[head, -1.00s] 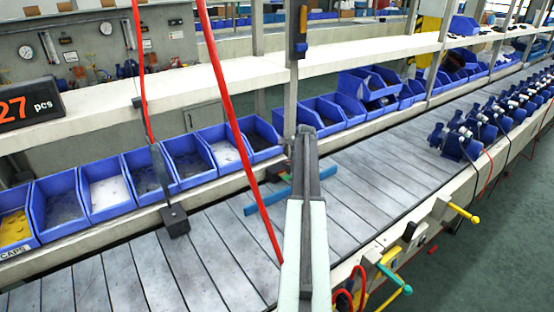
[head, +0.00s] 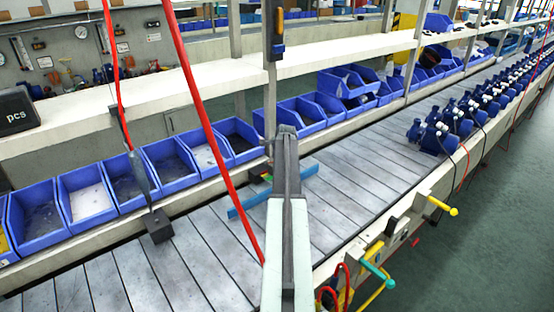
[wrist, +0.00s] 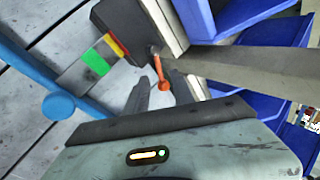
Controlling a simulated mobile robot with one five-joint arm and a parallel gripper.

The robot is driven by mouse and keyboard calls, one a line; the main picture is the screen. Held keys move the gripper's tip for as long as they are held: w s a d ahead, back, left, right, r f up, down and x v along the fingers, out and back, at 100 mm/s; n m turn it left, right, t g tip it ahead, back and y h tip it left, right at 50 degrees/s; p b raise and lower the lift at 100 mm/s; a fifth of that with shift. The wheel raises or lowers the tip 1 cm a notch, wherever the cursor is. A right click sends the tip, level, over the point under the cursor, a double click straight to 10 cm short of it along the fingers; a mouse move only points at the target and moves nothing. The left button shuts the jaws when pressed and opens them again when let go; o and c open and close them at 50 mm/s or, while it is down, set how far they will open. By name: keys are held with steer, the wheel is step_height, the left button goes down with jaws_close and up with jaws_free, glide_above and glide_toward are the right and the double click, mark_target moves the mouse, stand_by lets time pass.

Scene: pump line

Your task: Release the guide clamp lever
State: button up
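In the wrist view a small orange lever (wrist: 159,72) stands out from a dark clamp block (wrist: 118,26) with a green, yellow and red strip (wrist: 104,54). A blue guide rail (wrist: 28,66) with a round blue knob lies to the left. My gripper (wrist: 158,88) is open, its two dark fingers on either side of the lever's lower end. I cannot tell whether they touch it. In the head view my gripper (head: 286,130) points away over the belt near the blue rail (head: 248,205); the lever cannot be made out there.
Blue bins (head: 85,197) line the far side of the slatted conveyor (head: 200,250). A grey post (head: 270,90) rises behind my gripper. A red hose (head: 205,105) hangs left of my arm. Yellow (head: 443,206) and teal (head: 376,272) handles stick out at the near edge. Blue pumps (head: 432,138) stand at right.

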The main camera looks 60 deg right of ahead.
steer(key=p+v, duration=0.4)
steer(key=v, duration=0.2)
steer(key=shift+s+r, duration=0.15)
steer(key=shift+r, duration=0.1)
steer(key=c, duration=0.4)
steer(key=shift+n, duration=0.6)
jaws_close()
steer(key=s+d+n+t+y+b, duration=0.2)
steer(key=n+t, duration=0.1)
steer(key=n, duration=0.9)
steer(key=s+d+n+t+y+b, duration=0.1)
steer(key=s+d+n+t+b, duration=0.15)
steer(key=n, duration=0.95)
steer(key=b+x, duration=0.3)
steer(key=x, duration=0.1)
steer(key=b+x, duration=0.3)
steer(key=x, duration=0.2)
steer(key=shift+w+a+f, duration=0.2)
steer(key=shift+w, duration=0.15)
